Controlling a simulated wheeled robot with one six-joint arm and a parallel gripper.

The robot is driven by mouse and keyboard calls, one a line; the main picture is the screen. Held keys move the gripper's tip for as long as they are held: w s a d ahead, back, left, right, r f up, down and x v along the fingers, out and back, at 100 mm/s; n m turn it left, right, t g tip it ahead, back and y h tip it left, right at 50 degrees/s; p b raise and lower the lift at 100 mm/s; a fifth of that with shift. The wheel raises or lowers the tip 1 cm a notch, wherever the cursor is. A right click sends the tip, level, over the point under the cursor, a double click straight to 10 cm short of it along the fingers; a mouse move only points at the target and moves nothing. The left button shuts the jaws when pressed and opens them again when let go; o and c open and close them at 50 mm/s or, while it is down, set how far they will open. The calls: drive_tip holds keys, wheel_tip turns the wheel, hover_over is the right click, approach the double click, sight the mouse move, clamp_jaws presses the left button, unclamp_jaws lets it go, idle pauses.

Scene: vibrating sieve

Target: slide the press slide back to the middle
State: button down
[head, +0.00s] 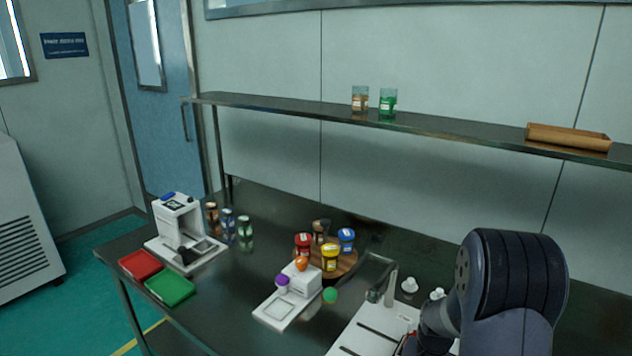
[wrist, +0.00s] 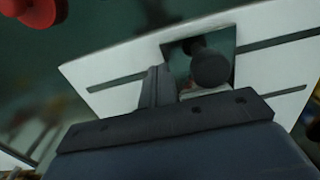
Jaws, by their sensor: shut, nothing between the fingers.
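A white slotted board (head: 372,322) lies at the front of the table in the head view, partly behind my arm. In the wrist view the same board (wrist: 115,98) has long dark slots and a dark square recess. A dark round knob on a stem (wrist: 210,68), which looks like the press slide's handle, stands in the recess. My gripper (wrist: 158,82) is shut and empty, just left of the knob in the wrist view. I cannot tell whether it touches the knob. In the head view my arm hides most of the gripper and the knob.
A red round part (wrist: 35,10) shows at the wrist view's top left. A white scale-like device (head: 285,308), a round wooden stand with several coloured jars (head: 345,268), and red (head: 140,264) and green (head: 171,287) trays stand farther left. A shelf (head: 290,108) runs above the table.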

wheel_tip(320, 180, up, 8)
drive_tip(key=p, duration=0.5)
drive_tip(key=shift+r, duration=0.15)
wheel_tip(320, 180, down, 9)
drive_tip(key=b, duration=0.6)
drive_tip(key=shift+w+a, duration=0.1)
drive_tip(key=shift+r, duration=0.1)
